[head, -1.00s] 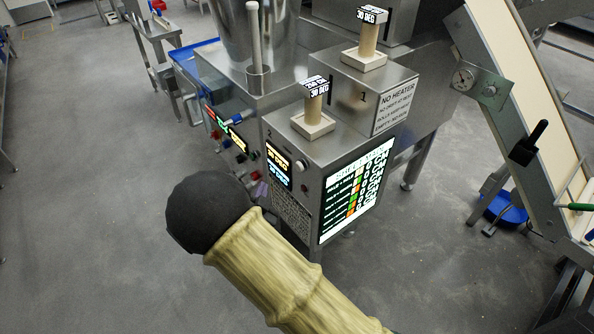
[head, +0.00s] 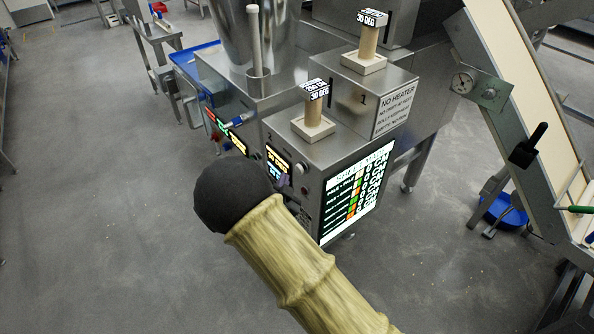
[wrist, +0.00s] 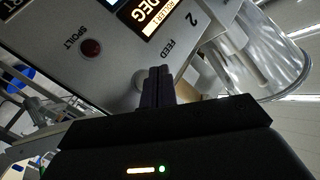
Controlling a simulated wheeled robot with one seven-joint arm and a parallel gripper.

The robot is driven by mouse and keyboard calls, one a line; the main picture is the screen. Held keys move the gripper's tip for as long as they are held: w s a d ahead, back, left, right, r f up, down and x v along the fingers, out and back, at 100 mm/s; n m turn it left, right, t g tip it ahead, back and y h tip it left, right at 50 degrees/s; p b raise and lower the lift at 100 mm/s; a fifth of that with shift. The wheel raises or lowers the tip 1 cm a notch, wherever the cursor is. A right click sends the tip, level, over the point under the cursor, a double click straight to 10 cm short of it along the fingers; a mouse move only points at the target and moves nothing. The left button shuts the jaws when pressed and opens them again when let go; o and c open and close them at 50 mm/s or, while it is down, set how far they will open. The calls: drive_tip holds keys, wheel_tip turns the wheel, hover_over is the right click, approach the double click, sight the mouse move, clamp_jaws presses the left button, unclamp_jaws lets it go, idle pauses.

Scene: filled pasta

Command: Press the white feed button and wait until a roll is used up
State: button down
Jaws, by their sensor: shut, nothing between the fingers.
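In the wrist view, the pale round feed button (wrist: 140,80) sits on the grey panel beside the word FEED, partly hidden by my gripper (wrist: 158,72). The dark fingers are shut and empty, their tips right at the button. I cannot tell whether they touch it. Two tan posts on square pale bases, one nearer (head: 314,118) and one farther (head: 368,45), stand on the steel machine (head: 345,140). Each carries a small "30 DEG" display. I cannot make out how much roll is left.
A red SPOILT button (wrist: 91,47) is on the same panel, left of the feed button. The lit status screen (head: 355,190) faces right on the machine. A sloping conveyor (head: 520,90) stands at the right. Grey floor (head: 90,240) is open at the left.

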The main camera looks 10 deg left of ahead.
drive_tip(key=shift+w+d, duration=0.55)
drive_tip(key=shift+w, duration=0.1)
idle(1.6)
drive_tip(key=shift+w+d+b, duration=0.25)
drive_tip(key=shift+w+b, duration=0.05)
drive_tip(key=shift+b, duration=0.15)
drive_tip(key=shift+w+d, duration=0.3)
drive_tip(key=shift+w, duration=0.05)
idle(0.9)
drive_tip(key=shift+s+a+b, duration=0.4)
drive_tip(key=shift+s+a, duration=0.1)
drive_tip(key=shift+s, duration=0.15)
drive_tip(key=shift+s+a, duration=1.65)
drive_tip(key=shift+s, duration=0.3)
